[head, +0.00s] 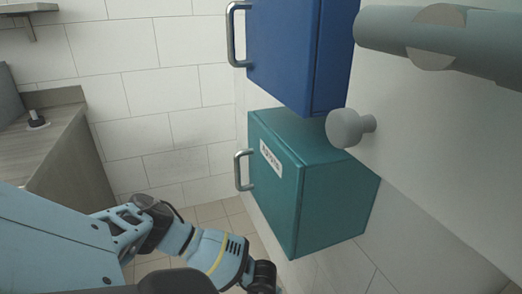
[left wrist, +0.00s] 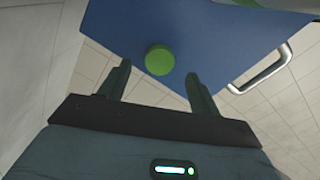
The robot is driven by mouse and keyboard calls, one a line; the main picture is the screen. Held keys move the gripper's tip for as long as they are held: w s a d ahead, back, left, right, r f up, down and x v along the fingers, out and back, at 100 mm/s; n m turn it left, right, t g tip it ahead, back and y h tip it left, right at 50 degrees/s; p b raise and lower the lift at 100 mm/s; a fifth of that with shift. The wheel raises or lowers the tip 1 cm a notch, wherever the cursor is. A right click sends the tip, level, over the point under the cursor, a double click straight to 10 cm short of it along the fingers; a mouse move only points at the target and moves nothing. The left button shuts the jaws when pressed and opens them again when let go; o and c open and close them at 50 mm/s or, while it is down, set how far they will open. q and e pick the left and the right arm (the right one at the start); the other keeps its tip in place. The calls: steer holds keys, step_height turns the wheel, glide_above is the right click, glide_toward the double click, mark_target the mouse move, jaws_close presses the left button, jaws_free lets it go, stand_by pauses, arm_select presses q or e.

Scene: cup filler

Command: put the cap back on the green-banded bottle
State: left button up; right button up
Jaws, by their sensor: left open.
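In the left wrist view my left gripper (left wrist: 158,72) is open, with its two dark fingers spread apart. A round green thing (left wrist: 160,58) shows between and just past the fingertips, against a blue surface. It looks like a cap, but I cannot tell for sure, nor whether the fingers touch it. No green-banded bottle can be made out in either view. My left gripper and my right gripper do not show clearly in the head view.
A blue cabinet (head: 285,50) with a metal handle hangs above a teal cabinet (head: 290,190) with a white label and handle. A grey round knob (head: 345,128) juts from the wall. A counter (head: 50,150) with a small dark object (head: 38,121) stands left.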

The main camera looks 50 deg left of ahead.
arm_select(q)
step_height(320, 180, down, 3)
steer(key=shift+d+r+b, duration=0.15)
steer(key=shift+r+b, duration=0.05)
steer(key=shift+b, duration=0.1)
steer(key=shift+f, duration=0.4)
steer(key=shift+c, duration=0.3)
steer(key=c, duration=1.1)
steer(key=shift+o, duration=0.2)
steer(key=shift+r, duration=0.1)
step_height(320, 180, up, 10)
steer(key=p, duration=0.2)
steer(key=shift+w, duration=0.1)
